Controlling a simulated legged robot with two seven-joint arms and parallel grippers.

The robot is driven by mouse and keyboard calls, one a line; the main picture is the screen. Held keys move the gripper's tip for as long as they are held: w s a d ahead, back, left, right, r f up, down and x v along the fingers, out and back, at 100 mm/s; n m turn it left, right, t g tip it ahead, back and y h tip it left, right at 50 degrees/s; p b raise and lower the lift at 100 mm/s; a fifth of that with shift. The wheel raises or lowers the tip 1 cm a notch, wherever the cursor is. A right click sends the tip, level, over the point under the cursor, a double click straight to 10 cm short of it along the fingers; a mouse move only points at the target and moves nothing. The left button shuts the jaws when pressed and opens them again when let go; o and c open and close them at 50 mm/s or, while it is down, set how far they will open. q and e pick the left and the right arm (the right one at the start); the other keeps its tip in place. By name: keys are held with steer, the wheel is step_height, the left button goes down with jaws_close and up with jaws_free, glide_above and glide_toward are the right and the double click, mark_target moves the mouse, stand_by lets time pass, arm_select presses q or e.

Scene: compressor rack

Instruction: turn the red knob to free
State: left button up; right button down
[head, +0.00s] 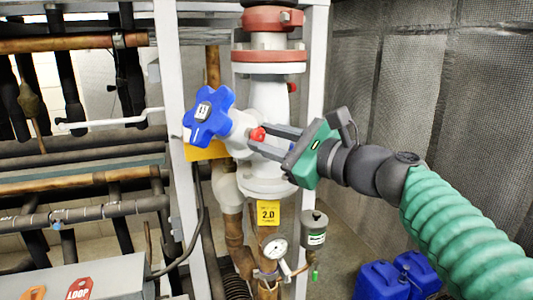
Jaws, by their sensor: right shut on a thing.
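The red knob (257,134) is small and sits on the side of the white valve body, just right of the blue handwheel. My right gripper (262,139) reaches in from the right with its grey fingers at the knob. It is shut on the red knob, and the fingers hide part of it. The knob's markings and turn position cannot be made out. My left gripper is not in view.
A blue handwheel (209,117) stands close left of the knob. White posts (176,100) frame the vertical pipe. A pressure gauge (276,248) and yellow 2.0 tag (268,213) are below. Blue jugs (382,281) stand on the floor at lower right.

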steer(key=shift+w+f+n+b, duration=0.1)
steer(key=shift+f+n+b, duration=0.1)
steer(key=shift+n+b, duration=2.6)
steer(key=shift+f+n+b, duration=0.15)
steer(key=shift+n+b, duration=1.5)
steer(key=shift+n, duration=2.25)
steer(key=c, duration=1.3)
jaws_free()
steer(key=shift+c, duration=0.2)
steer(key=shift+o, duration=1.2)
steer(key=shift+r, duration=0.1)
steer(key=shift+o, duration=0.2)
steer(key=shift+r, duration=0.1)
